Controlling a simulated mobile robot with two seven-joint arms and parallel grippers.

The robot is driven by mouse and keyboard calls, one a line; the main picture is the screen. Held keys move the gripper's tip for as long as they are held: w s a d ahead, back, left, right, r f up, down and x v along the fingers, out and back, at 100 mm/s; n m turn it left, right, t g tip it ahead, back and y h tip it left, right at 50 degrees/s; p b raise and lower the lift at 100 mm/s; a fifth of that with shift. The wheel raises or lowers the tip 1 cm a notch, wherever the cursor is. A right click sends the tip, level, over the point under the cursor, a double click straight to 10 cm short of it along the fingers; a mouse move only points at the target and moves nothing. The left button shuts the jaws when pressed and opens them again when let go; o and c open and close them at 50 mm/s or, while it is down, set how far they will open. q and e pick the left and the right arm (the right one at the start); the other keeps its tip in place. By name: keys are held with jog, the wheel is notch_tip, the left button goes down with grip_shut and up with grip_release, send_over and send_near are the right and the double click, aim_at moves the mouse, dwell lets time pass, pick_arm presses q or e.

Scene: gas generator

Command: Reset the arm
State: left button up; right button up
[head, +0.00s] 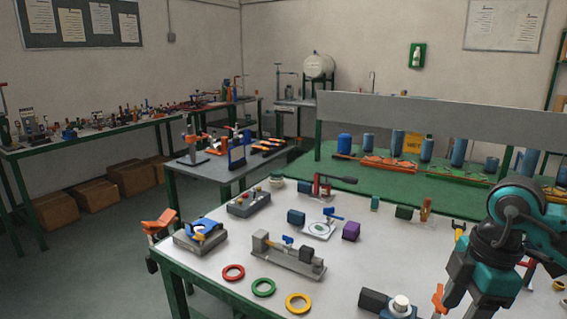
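My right arm, dark grey and teal, reaches in at the lower right over the white-topped workbench (200,268). Its lower end (482,277) hangs near the bottom edge of the head view. I cannot make out fingertips there or whether they are open or shut. I see nothing clearly held. My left arm and gripper are not in view.
The bench carries a grey vise-like fixture (288,258), red (233,273), green (263,287) and yellow (298,303) rings, a purple block (351,231) and a dark device with a white knob (401,305). An orange clamp (160,222) sits at the left edge.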

jog(key=s+a+f+n+g+y, duration=0.1)
jog(key=s+a+f+n+y, duration=0.2)
jog(key=a, duration=0.4)
jog(key=s+a+n+g+y, duration=0.1)
jog(key=a+n+y, duration=0.1)
jog(key=a+y, duration=0.35)
jog(key=a+r+m+t+y, duration=0.2)
jog(key=a+r+t+y, duration=0.35)
jog(key=a+y, duration=0.45)
jog(key=w+d+f+m+t+h, duration=0.1)
jog(key=d+f+m+t+h, duration=0.3)
jog(key=f+m+t+h, duration=0.3)
jog(key=w+d+f+m+t+h, duration=0.2)
jog(key=d+f+m+t+h, duration=0.35)
jog(key=f+m+h, duration=0.2)
jog(key=s+d+f+m+g+h, duration=0.2)
jog(key=s+f+g, duration=0.3)
jog(key=s+f, duration=0.5)
notch_tip(320, 180, down, 4)
jog(key=shift+s+d+r+h, duration=0.2)
jog(key=shift+s+d+h, duration=0.2)
jog(key=shift+h, duration=0.3)
